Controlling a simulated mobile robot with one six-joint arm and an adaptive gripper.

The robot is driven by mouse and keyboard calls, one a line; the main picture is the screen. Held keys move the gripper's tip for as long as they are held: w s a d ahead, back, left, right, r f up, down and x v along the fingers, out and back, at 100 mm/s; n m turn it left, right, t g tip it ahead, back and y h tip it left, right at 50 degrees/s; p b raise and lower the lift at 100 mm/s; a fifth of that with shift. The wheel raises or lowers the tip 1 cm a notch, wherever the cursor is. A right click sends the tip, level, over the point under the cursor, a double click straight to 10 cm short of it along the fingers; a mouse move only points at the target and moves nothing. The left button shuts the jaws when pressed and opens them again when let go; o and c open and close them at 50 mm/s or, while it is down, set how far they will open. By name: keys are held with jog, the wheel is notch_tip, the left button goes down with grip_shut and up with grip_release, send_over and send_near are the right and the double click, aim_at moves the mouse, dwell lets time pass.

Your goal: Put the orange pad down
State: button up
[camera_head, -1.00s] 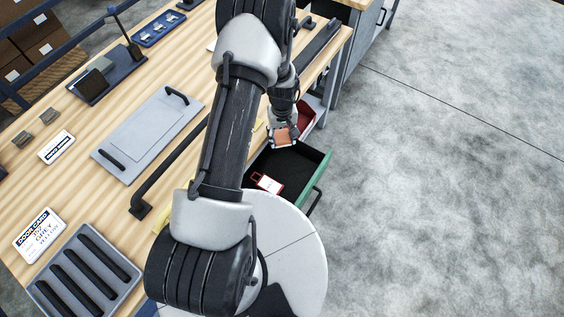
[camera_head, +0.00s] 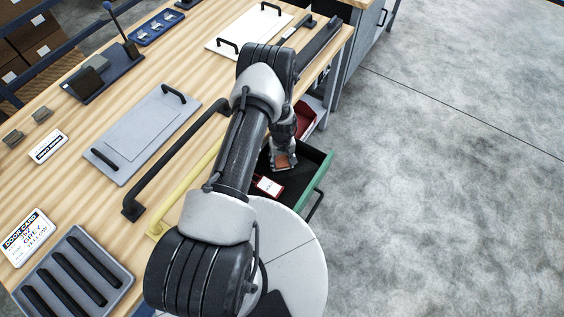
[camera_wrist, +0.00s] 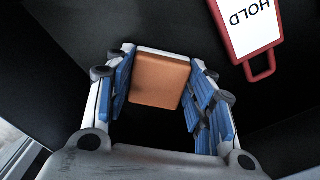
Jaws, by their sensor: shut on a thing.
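The orange pad (camera_wrist: 160,80) is between the blue-lined fingers of my gripper (camera_wrist: 163,85) in the wrist view. In the head view the orange pad (camera_head: 283,161) shows small at the end of my gripper (camera_head: 284,160), over the open drawer with a green front (camera_head: 318,180). My gripper is shut on the pad. The dark drawer floor lies behind the pad; I cannot tell whether the pad touches it. A red-framed white tag reading HOLD (camera_wrist: 247,22) lies in the drawer beside the pad; it also shows in the head view (camera_head: 268,186).
A red drawer or bin (camera_head: 306,117) is just beyond the green one. The wooden bench (camera_head: 62,190) holds a grey panel with handles (camera_head: 143,133), a white panel (camera_head: 250,28), a slotted grey tray (camera_head: 75,275) and a door card (camera_head: 28,238). The floor at right is clear.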

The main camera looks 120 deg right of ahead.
aim_at(282, 162)
jog(key=shift+f, duration=0.15)
jog(key=o, duration=0.9)
notch_tip(282, 162, up, 12)
jog(key=p, duration=0.3)
dwell(0.4)
